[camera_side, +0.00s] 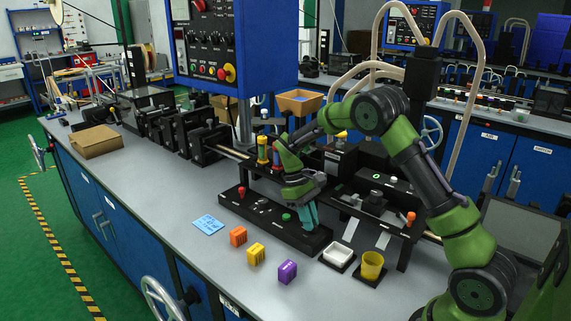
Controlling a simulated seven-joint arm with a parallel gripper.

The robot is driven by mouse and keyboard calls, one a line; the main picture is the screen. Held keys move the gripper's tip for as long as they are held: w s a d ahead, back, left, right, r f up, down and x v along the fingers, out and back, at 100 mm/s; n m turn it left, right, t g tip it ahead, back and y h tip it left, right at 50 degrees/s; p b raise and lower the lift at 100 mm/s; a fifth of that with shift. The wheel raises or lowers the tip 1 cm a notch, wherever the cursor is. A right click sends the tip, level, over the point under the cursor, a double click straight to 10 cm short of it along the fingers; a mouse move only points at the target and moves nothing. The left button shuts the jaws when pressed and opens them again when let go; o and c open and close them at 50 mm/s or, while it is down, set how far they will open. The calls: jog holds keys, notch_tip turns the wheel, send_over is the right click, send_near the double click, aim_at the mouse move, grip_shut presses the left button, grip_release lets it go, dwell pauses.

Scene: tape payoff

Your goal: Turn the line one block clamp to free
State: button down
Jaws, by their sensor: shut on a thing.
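A long black block (258,213) lies on the grey bench in the middle of the view. It carries a red knob (241,191) at its left end, small silver fittings along its top and a green knob (286,217) nearer its right end. My gripper (310,224) has teal fingers and points down at the right part of this block. It is shut on a small part there. The fingers hide that part, so I cannot tell its shape or how far the clamp is turned.
Orange (238,236), yellow (256,254) and purple (287,271) blocks and a blue card (208,225) lie in front. A white tray (338,256) and a yellow cup (372,265) stand to the right. Black equipment and a blue control panel (208,47) rise behind.

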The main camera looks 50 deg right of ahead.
jog(key=shift+r, duration=0.1)
jog(key=c, duration=1.2)
grip_release()
jog(key=shift+o, duration=0.2)
jog(key=v, duration=1.6)
jog(key=shift+w+r, duration=0.25)
jog(key=shift+r, duration=0.1)
jog(key=shift+d, duration=0.1)
